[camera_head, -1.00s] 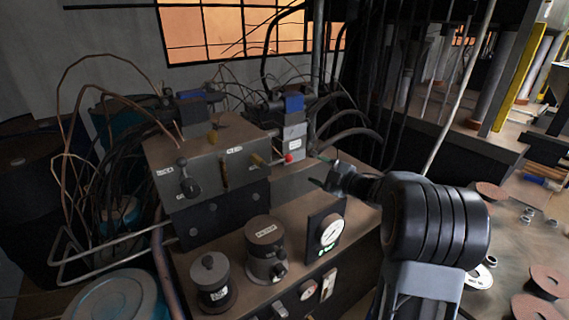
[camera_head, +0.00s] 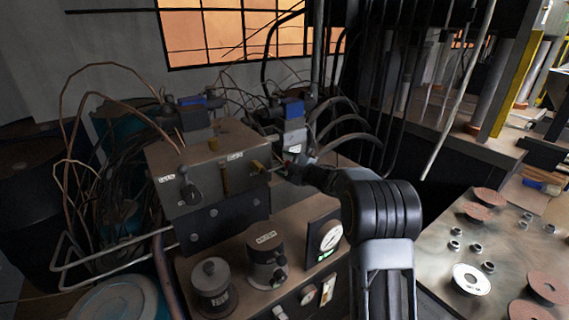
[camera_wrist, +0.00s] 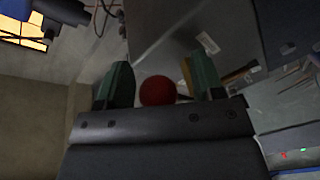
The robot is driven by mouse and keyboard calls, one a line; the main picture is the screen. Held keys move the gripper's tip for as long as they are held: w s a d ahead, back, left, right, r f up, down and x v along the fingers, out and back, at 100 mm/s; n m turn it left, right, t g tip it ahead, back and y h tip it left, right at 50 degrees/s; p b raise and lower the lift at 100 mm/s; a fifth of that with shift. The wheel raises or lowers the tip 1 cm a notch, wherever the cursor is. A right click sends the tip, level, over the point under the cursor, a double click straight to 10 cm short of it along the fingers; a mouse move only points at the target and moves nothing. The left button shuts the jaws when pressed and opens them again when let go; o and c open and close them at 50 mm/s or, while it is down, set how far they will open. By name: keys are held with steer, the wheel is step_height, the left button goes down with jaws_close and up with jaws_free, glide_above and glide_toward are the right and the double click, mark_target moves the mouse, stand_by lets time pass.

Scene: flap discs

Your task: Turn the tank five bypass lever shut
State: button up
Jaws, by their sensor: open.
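A lever with a red ball knob (camera_wrist: 157,91) shows in the wrist view between the two green fingers of my gripper (camera_wrist: 160,84). The jaws are open, with a finger on each side of the ball; I cannot tell whether either touches it. In the head view my gripper (camera_head: 290,168) is at the grey valve block with the blue top (camera_head: 294,108), and mostly hides the red knob. I cannot read which label names tank five.
A grey control box (camera_head: 205,165) with brass levers and a black-knobbed lever stands left of my gripper. A round gauge (camera_head: 331,236) and black cylinders (camera_head: 267,255) stand in front. Hoses curve behind. Flap discs lie on the table (camera_head: 432,262) at right.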

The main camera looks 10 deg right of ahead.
steer(key=shift+w+a, duration=0.1)
jaws_close()
stand_by(0.7)
